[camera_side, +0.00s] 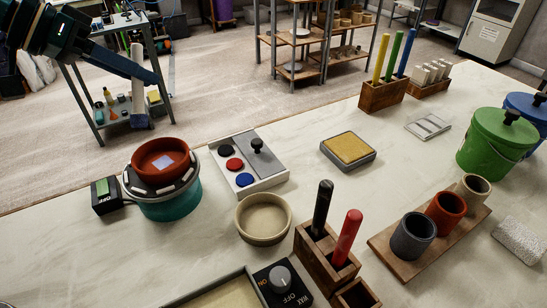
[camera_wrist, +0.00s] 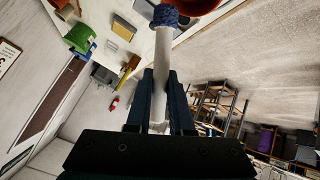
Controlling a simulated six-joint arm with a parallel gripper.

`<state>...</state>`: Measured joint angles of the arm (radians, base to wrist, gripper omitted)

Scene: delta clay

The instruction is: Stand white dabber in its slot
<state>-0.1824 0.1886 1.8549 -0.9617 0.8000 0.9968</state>
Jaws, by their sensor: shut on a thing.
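My gripper (camera_side: 145,72) is at the upper left in the side view, shut on the white dabber (camera_side: 138,55). The dabber hangs roughly upright with its pale bluish tip downward, above and behind the teal wheel. In the wrist view the white handle (camera_wrist: 162,60) runs between the two fingers of my gripper (camera_wrist: 160,78), with the speckled blue tip (camera_wrist: 165,15) at the far end. A wooden holder (camera_side: 312,252) stands at the front centre, with a black dabber (camera_side: 322,208) and a red dabber (camera_side: 347,237) upright in it. Its front compartment (camera_side: 355,293) looks empty, partly cut off by the frame.
A red-brown bowl (camera_side: 160,158) sits on the teal wheel (camera_side: 170,203). A tan bowl (camera_side: 263,218), a box with coloured discs (camera_side: 245,165) and a switch box (camera_side: 282,283) lie around the holder. Cups on a board (camera_side: 385,242) stand to the right.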

